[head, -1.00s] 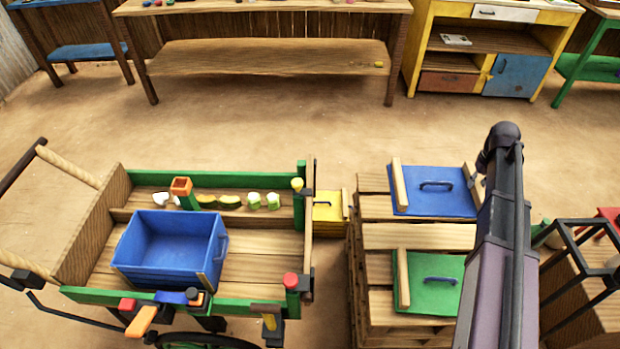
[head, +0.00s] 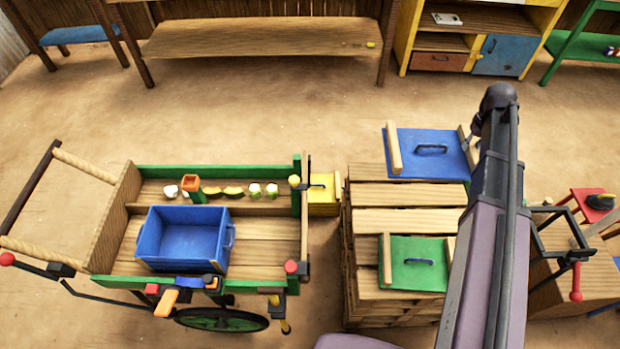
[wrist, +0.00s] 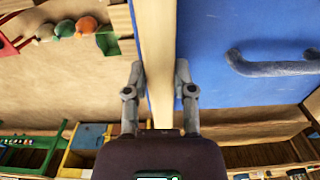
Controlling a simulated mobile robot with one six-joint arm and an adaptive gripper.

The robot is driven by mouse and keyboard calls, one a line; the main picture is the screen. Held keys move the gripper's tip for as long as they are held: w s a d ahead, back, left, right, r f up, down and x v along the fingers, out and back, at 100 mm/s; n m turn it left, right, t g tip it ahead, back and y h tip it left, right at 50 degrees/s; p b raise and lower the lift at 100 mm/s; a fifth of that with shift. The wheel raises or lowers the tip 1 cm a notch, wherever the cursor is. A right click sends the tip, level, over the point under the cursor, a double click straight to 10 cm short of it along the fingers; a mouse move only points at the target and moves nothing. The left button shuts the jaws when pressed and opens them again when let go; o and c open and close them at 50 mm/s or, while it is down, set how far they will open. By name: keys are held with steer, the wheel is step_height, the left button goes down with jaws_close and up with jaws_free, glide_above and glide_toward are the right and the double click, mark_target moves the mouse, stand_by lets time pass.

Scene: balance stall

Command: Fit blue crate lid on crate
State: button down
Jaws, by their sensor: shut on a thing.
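The blue crate lid (head: 405,145), a flat blue panel with a dark handle and pale wooden battens at two edges, is over the far end of the pallet stack, seemingly raised off it. My gripper (wrist: 159,76) is shut on one batten (wrist: 157,45) of this lid. The lid's blue face and handle show in the wrist view (wrist: 240,30). In the head view my arm partly hides the grip at the lid's right edge. The open blue crate (head: 188,263) stands on the cart bed at left, empty as far as I see.
A green lid (head: 398,278) lies on the near part of the pallet stack (head: 400,222). The cart (head: 262,258) has green rails, posts and small items along its back. A yellow box (head: 322,208) sits between cart and stack. A red stool (head: 590,212) is at right.

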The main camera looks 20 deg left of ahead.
step_height(320, 180, up, 12)
steer(key=p, duration=1)
steer(key=shift+f, duration=0.25)
